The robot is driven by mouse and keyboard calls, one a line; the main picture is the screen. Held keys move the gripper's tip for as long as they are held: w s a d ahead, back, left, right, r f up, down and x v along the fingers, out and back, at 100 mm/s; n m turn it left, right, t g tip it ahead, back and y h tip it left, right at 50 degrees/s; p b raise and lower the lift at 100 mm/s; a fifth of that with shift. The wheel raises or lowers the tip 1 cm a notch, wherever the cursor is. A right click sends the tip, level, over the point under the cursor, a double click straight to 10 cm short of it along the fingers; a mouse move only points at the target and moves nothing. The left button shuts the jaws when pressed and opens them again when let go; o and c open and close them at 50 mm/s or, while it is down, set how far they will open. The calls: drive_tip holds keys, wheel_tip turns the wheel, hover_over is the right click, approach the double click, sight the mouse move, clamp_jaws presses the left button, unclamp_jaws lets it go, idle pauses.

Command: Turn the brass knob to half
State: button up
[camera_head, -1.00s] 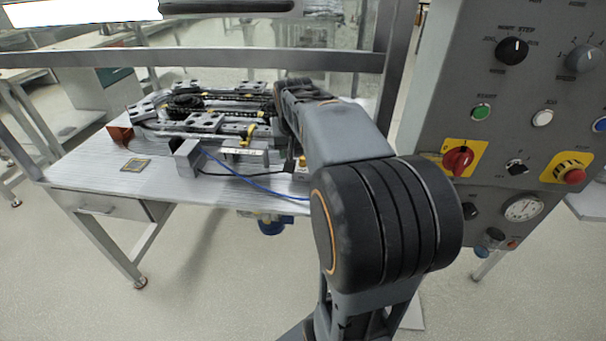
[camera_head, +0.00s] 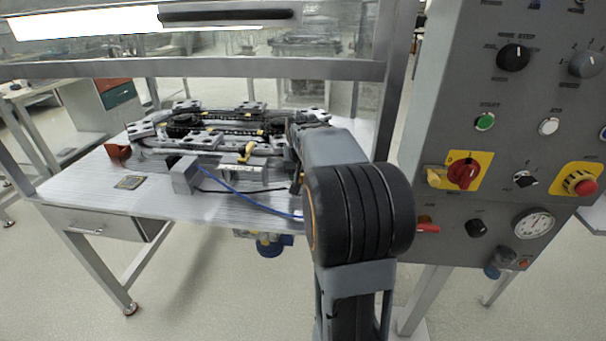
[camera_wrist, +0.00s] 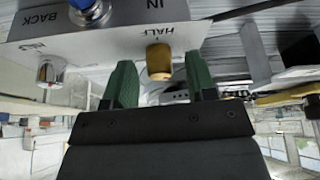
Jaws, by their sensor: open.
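The brass knob (camera_wrist: 159,60) shows in the wrist view on the edge of a light metal block (camera_wrist: 110,45). The word HALF is printed beside it and IN above it. My gripper (camera_wrist: 159,78) is open, with its two green fingers apart. In the picture the knob appears between the fingertips, with a gap on both sides; I cannot tell how deep the fingers reach. Nothing is held. In the head view my arm hides the gripper and the knob.
In the head view the ring track (camera_head: 215,130) lies on the table (camera_head: 85,185). A grey control panel (camera_head: 500,110) stands at the right, close to my arm.

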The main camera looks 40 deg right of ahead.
drive_tip(key=c, duration=0.9)
